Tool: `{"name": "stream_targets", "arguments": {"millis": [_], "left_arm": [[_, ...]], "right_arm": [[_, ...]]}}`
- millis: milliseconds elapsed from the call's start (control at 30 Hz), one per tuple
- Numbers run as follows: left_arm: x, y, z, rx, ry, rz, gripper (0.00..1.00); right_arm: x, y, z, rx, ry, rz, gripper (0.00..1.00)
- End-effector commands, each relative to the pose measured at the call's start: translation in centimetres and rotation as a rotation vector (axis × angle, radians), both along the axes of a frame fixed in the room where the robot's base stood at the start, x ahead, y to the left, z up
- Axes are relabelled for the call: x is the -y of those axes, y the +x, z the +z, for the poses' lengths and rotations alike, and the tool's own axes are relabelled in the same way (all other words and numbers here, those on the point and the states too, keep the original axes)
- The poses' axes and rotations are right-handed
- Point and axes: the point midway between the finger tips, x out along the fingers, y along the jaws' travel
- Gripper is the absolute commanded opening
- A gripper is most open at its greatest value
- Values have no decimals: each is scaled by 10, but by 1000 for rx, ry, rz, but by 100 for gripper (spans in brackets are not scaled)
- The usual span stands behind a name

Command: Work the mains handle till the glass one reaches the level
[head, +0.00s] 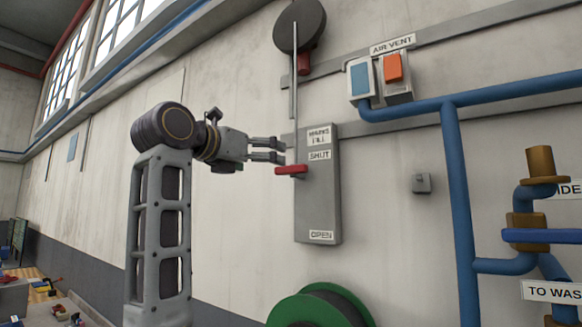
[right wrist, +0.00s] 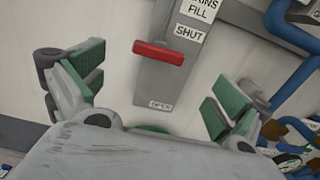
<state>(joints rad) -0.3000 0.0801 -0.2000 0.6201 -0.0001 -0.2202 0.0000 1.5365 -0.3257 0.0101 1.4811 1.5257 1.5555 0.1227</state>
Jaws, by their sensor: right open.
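The mains handle (head: 291,170) is a red bar on a tall grey panel (head: 318,200) on the wall. It stands just below the SHUT label, near the upper part of the panel; the OPEN label is at the bottom. My right gripper (head: 281,150) is open and empty, its fingers pointing at the panel just above and left of the handle in the head view. In the right wrist view the red handle (right wrist: 158,53) shows ahead, between and beyond the open fingers, apparently untouched. My left gripper is not in view. I cannot make out a glass or a level mark.
A dark round disc (head: 299,25) with a thin rod is above the panel. A switch box with blue and orange plates (head: 393,68) is marked AIR VENT. Blue pipes (head: 458,200) run at right. A green reel (head: 320,307) sits below the panel.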

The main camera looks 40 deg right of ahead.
Motion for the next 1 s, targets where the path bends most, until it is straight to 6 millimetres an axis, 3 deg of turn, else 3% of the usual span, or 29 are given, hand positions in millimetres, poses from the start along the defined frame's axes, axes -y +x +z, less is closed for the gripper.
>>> {"name": "stream_targets", "arguments": {"millis": [1000], "left_arm": [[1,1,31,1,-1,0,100]], "right_arm": [[110,31,2,0,0,-3,100]]}}
